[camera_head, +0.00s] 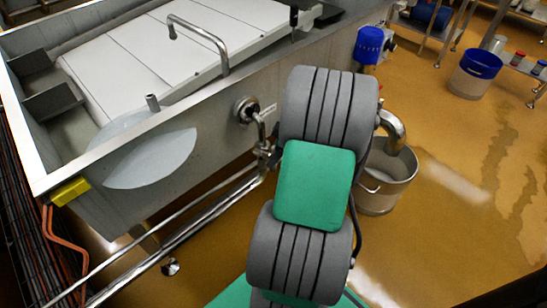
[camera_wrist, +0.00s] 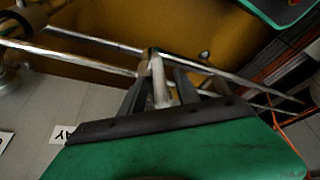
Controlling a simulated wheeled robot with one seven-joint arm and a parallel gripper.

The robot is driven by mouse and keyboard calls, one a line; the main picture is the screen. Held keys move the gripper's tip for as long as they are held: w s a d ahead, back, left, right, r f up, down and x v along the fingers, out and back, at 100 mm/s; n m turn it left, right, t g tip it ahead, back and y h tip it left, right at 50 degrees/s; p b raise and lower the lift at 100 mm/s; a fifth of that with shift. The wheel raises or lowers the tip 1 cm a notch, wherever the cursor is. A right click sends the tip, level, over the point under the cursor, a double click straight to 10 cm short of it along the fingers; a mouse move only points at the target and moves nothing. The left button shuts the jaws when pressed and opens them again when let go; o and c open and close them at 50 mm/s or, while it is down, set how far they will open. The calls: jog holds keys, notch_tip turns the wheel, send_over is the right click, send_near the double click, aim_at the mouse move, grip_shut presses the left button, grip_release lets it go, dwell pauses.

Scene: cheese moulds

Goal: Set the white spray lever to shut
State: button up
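In the wrist view, the white lever (camera_wrist: 160,82) is a pale, slim bar standing between the dark fingers of my gripper (camera_wrist: 161,92). The fingers look apart, with a gap showing on the lever's right side. The left finger is close to the lever; I cannot tell whether it touches. A white label (camera_wrist: 69,133) ending in "AY" is on the grey vat wall, partly covered by the gripper. In the head view, my arm hides the gripper, and I cannot make out the white lever.
The steel vat (camera_head: 205,120) fills the left of the head view. A pipe fitting (camera_head: 247,111) sticks out of its wall, and long pipes (camera_head: 190,225) run below. A steel bucket (camera_head: 382,185) stands right of my arm.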

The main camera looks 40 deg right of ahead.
jog(key=shift+f, duration=0.1)
grip_shut()
dwell(0.4)
dwell(1.0)
